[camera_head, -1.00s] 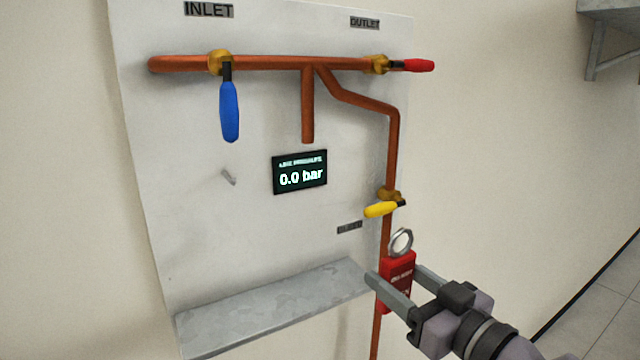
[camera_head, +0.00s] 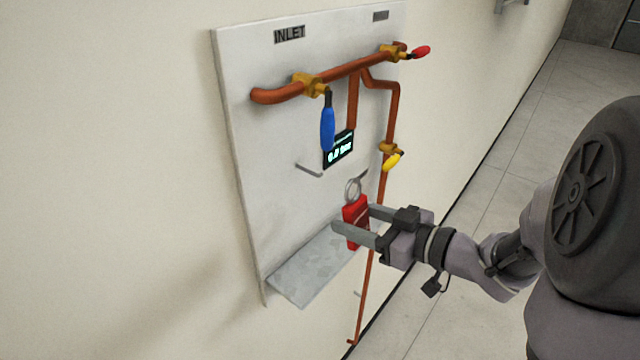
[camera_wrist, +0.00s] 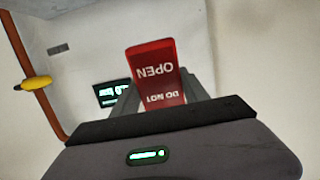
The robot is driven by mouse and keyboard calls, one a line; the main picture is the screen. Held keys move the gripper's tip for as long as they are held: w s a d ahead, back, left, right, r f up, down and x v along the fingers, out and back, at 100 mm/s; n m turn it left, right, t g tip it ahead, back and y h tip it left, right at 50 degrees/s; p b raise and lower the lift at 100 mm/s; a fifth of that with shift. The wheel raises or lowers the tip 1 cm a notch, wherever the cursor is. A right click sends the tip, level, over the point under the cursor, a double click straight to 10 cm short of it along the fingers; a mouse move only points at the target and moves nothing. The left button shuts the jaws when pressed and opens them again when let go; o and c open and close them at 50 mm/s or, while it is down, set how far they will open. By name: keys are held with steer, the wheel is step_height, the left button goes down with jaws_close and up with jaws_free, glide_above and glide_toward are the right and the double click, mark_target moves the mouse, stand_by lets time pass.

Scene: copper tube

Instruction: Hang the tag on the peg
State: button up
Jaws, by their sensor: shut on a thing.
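The red tag (camera_head: 354,212) has a metal ring (camera_head: 353,187) at its top. My gripper (camera_head: 356,226) is shut on the tag and holds it upright above the shelf, in front of the board. In the wrist view the tag (camera_wrist: 154,72) shows white letters reading "DO NOT OPEN" upside down between the fingers. The peg (camera_head: 309,169) is a thin grey rod standing out from the board, left of the display and up and left of the tag. The ring is apart from the peg. The peg cannot be made out in the wrist view.
Copper pipes (camera_head: 385,120) carry a blue handle (camera_head: 328,128), a red handle (camera_head: 421,52) and a yellow handle (camera_head: 393,162). A dark display (camera_head: 338,150) sits right of the peg. A grey shelf (camera_head: 305,270) juts out below. The board between peg and shelf is clear.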

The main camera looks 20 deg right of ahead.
steer(key=shift+s+a+r, duration=0.15)
steer(key=shift+a, duration=0.25)
steer(key=shift+w+d+f+b, duration=0.2)
steer(key=shift+w+b, duration=0.1)
steer(key=shift+w, duration=0.1)
steer(key=shift+w+d+f+b, duration=0.1)
steer(key=shift+w+d+b, duration=0.05)
steer(key=shift+w+b, duration=0.2)
steer(key=shift+w, duration=0.3)
steer(key=shift+a+b+x, duration=0.15)
steer(key=shift+b+x, duration=0.6)
steer(key=shift+x, duration=1.3)
steer(key=shift+a+b+x, duration=0.15)
steer(key=shift+b+x, duration=0.55)
steer(key=shift+x, duration=1.3)
steer(key=shift+s+r, duration=0.15)
steer(key=shift+r, duration=0.05)
steer(key=o, duration=1.5)
steer(key=shift+c, duration=0.2)
